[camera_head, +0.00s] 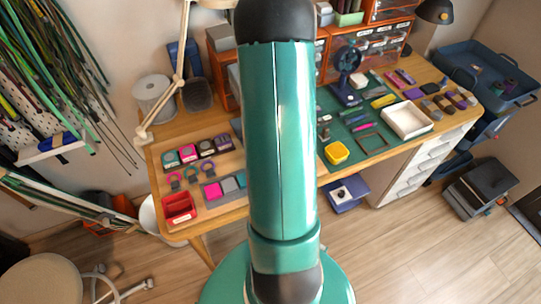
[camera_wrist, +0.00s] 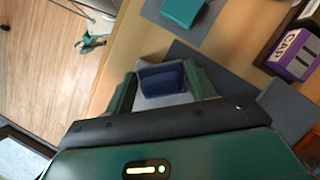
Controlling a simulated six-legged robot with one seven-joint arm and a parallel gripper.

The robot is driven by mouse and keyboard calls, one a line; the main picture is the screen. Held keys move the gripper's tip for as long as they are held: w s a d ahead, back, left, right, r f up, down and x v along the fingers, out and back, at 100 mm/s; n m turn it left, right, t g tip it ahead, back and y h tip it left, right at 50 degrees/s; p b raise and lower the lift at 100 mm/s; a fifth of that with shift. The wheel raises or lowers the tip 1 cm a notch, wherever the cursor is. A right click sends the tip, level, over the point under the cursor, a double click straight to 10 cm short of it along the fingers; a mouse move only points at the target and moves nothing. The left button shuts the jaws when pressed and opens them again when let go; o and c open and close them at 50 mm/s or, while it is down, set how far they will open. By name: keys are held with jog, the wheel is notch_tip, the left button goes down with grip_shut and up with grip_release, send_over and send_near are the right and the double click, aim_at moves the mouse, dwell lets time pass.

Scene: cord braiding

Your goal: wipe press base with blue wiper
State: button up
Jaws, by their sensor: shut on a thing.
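My gripper (camera_wrist: 162,78) is in the wrist view, its two green fingers on either side of a dark blue block, which looks like the blue wiper (camera_wrist: 163,82). A pale grey surface shows just below and around the block; I cannot tell whether they touch. In the head view my own arm covers the middle of the bench and hides the gripper and wiper. A dark blue device with a round top (camera_head: 347,62) stands at the back of the bench on a blue foot; I cannot tell surely whether it is the press.
In the wrist view, a purple box marked CAP (camera_wrist: 296,56) and a teal block (camera_wrist: 183,10) lie near the gripper.

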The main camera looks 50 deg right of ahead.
jog(key=shift+r, duration=2.45)
jog(key=shift+r, duration=0.1)
jog(key=shift+r, duration=1.45)
jog(key=shift+w, duration=0.1)
